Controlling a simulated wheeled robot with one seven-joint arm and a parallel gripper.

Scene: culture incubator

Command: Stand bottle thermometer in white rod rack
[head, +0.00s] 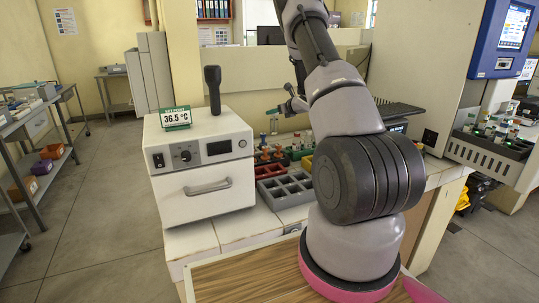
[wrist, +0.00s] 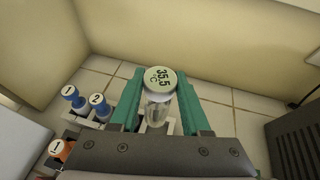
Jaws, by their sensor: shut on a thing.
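In the head view the clear body (head: 274,125) hangs roughly upright below my gripper (head: 273,111), over the back of the bench. A white rack (wrist: 143,127) shows in part below the thermometer in the wrist view. Whether the thermometer's lower end touches it or is in a slot cannot be told; my gripper hides much of it.
Blue-capped bottles marked 1 (wrist: 72,96) and 2 (wrist: 98,102) stand left of my fingers; an orange-capped one (wrist: 60,150) is nearer. In the head view a white oven (head: 200,165), a grey tray (head: 285,190) and a red rack (head: 267,171) stand on the bench. A wall is behind.

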